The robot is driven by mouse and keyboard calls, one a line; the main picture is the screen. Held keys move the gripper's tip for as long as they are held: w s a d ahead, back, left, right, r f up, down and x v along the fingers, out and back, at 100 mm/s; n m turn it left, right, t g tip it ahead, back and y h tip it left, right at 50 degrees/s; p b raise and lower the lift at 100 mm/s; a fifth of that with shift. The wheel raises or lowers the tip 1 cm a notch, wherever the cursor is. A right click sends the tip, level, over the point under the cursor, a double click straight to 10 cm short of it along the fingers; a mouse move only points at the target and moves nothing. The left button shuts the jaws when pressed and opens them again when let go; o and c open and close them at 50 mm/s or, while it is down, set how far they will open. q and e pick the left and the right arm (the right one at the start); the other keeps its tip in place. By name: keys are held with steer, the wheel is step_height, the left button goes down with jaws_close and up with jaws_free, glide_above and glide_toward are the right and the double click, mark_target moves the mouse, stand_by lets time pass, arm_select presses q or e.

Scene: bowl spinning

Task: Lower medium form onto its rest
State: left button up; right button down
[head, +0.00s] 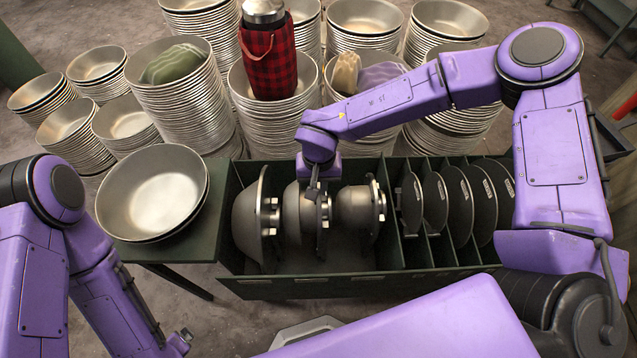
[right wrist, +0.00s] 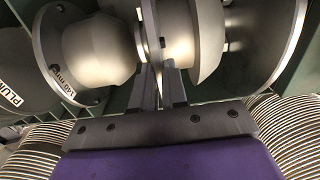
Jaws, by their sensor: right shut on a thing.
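The medium form (head: 292,218) is a grey metal dome with a flange, on its side between the large form (head: 246,222) and the small form (head: 354,212) in the dark green rack (head: 330,288). My right gripper (head: 313,192) comes down from above and is shut on the medium form at its flange side. In the right wrist view the fingers (right wrist: 161,75) grip beside the medium form (right wrist: 187,38). Its rest is hidden, so I cannot tell whether the form touches it. My left gripper (head: 180,342) is low at the bottom left, its fingers unclear.
Several labelled dark discs (head: 459,205) stand in slots at the rack's right. A metal bowl (head: 153,192) sits on the table left of the rack. Bowl stacks (head: 185,100) and a red plaid flask (head: 268,65) stand behind. The small form's flange reads 140 mm (right wrist: 66,78).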

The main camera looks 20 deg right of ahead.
steer(key=shift+f, duration=0.45)
steer(key=c, duration=1.1)
jaws_free()
steer(key=shift+c, duration=0.2)
steer(key=shift+o, duration=0.2)
step_height(320, 180, up, 11)
steer(key=b, duration=0.1)
steer(key=shift+f, duration=0.2)
